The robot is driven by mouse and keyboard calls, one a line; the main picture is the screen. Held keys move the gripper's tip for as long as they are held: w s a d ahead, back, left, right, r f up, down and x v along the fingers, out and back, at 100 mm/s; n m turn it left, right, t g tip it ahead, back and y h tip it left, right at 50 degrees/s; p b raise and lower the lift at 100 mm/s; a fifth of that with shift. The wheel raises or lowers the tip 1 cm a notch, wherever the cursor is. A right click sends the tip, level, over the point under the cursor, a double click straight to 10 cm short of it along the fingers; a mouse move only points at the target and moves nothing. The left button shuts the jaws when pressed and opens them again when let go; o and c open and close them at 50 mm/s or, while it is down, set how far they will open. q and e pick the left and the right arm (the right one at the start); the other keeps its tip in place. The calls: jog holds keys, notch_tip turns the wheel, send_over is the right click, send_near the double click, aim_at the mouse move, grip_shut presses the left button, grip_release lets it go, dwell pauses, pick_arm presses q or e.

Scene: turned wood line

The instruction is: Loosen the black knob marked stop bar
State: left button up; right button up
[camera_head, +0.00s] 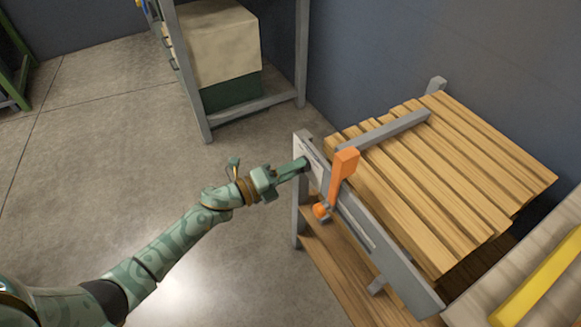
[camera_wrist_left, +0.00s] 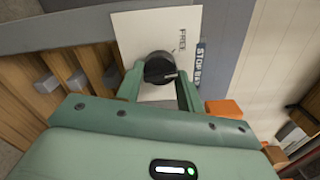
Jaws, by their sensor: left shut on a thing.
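In the left wrist view the black knob (camera_wrist_left: 158,66) sits on a white plate (camera_wrist_left: 130,35) fixed to a grey panel. A dark label reading "STOP BAR" (camera_wrist_left: 200,62) is beside it, and the word "FREE" is printed on the plate. A pale mark on the knob's face points right, toward the label side. My left gripper (camera_wrist_left: 160,88) has one finger on each side of the knob and is shut on it. In the head view my left gripper (camera_head: 303,164) is at the far end of the grey front rail, and the knob is hidden there. My right gripper is out of view.
An orange lever (camera_head: 343,170) stands on the grey rail (camera_head: 385,255) close to my left gripper. Wooden boards (camera_head: 450,170) lie behind it, with a grey bar (camera_head: 385,131) across them. A grey-framed rack (camera_head: 188,85) stands beyond. The floor (camera_head: 100,150) at left is clear.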

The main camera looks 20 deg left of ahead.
pick_arm(q)
jog(key=n+p, duration=0.3)
jog(key=n, duration=0.4)
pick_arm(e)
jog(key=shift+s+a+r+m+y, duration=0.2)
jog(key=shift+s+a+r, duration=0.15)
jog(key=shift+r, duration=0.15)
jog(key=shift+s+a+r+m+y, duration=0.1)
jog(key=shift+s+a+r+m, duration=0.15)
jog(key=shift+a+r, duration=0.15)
pick_arm(q)
jog(key=shift+n, duration=0.3)
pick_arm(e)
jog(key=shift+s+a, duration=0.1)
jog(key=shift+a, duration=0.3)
pick_arm(q)
jog(key=o, duration=1)
jog(key=shift+a, duration=0.1)
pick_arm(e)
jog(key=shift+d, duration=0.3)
